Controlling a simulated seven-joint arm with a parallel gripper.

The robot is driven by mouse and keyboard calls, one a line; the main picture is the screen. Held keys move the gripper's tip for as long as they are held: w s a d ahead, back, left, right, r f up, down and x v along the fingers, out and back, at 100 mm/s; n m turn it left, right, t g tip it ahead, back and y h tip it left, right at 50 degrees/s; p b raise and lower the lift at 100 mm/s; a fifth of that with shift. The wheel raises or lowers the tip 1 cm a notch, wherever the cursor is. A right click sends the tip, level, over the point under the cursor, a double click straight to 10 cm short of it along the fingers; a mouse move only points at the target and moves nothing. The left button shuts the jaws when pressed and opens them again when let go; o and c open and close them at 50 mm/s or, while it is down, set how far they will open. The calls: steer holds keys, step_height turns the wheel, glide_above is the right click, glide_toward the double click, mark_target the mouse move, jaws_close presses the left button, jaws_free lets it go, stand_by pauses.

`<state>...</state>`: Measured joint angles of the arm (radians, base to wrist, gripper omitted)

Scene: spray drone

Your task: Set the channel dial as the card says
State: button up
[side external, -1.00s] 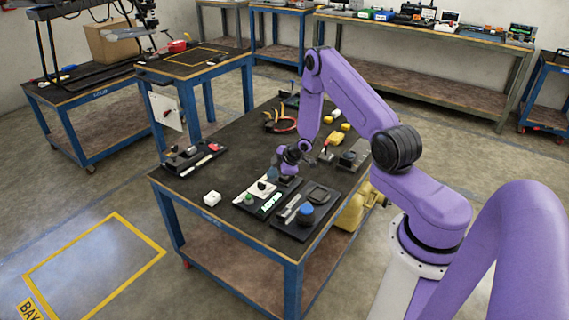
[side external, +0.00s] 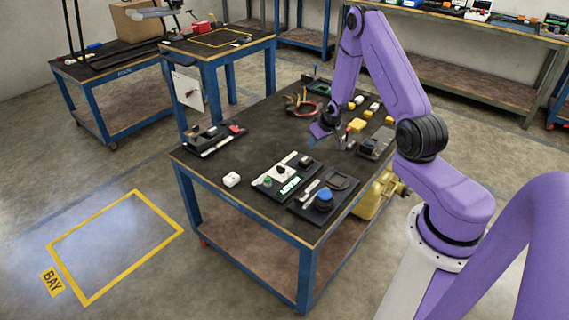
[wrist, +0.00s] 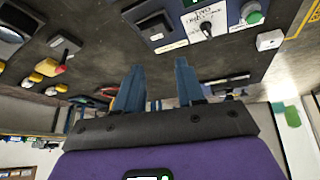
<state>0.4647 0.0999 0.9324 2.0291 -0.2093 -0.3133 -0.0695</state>
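The channel panel, a dark tray with a white plate (side external: 270,181), lies near the front of the table. Its black dial (side external: 281,171) stands on the plate, beside a green button (side external: 267,181) and a lit green display (side external: 290,186). In the wrist view the dial (wrist: 206,29) shows upside down with printed labels around it; its exact setting is too small to tell. My gripper (side external: 322,131) is beyond the panel over the table, apart from it. Its two fingers (wrist: 160,64) are spread with nothing between them. I cannot make out a readable card.
A tray with a blue knob (side external: 323,200) lies right of the panel. A white block (side external: 231,179) is to the left, and a tray of small parts (side external: 213,138) behind it. Yellow items (side external: 356,125), cables (side external: 301,107) and a dark box (side external: 375,147) lie around my gripper.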

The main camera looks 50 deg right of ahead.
steer(key=m, duration=0.4)
steer(key=m+y, duration=0.4)
steer(key=m, duration=2.2)
glide_toward(282, 167)
steer(key=shift+g, duration=0.3)
steer(key=x, duration=0.6)
steer(key=w+x, duration=0.1)
steer(key=x, duration=0.2)
steer(key=shift+r, duration=0.2)
jaws_close()
